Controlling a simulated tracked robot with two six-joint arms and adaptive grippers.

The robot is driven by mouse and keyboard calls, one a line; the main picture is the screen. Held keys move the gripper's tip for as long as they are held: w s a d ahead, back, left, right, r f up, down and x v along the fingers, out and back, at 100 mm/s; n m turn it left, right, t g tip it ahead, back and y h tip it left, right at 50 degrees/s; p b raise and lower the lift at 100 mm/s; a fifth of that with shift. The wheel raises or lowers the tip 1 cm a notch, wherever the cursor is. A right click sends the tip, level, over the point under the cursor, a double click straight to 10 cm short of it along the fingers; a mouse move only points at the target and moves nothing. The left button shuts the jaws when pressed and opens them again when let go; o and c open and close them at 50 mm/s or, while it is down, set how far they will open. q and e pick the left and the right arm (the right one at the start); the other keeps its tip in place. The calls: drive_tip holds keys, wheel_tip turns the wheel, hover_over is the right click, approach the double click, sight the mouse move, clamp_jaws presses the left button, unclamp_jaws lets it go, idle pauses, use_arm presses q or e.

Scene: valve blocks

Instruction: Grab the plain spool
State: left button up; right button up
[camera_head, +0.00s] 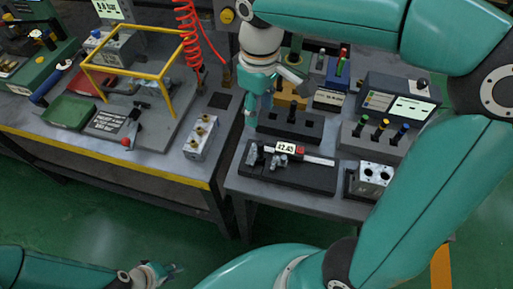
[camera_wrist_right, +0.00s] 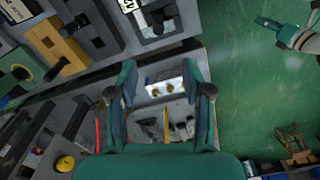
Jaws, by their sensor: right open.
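No spool is clearly marked as plain, and I cannot tell which it is. My right gripper (camera_head: 270,98) is above the left end of the dark block, apart from the peg. In the right wrist view the right gripper (camera_wrist_right: 162,103) is open and empty, with a light block with brass fittings (camera_wrist_right: 163,82) visible beyond its fingers. My left gripper (camera_head: 158,271) is low at the left, over the floor, too small to judge.
The brass-fitted block (camera_head: 201,136) is on the left bench. A yellow frame (camera_head: 128,73) and red coiled hose (camera_head: 188,35) stand further left.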

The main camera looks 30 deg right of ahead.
sight(260, 143)
drive_tip(key=f, duration=1.5)
drive_tip(key=shift+d, duration=0.2)
drive_tip(key=shift+s, duration=0.1)
drive_tip(key=shift+c, duration=0.4)
clamp_jaws()
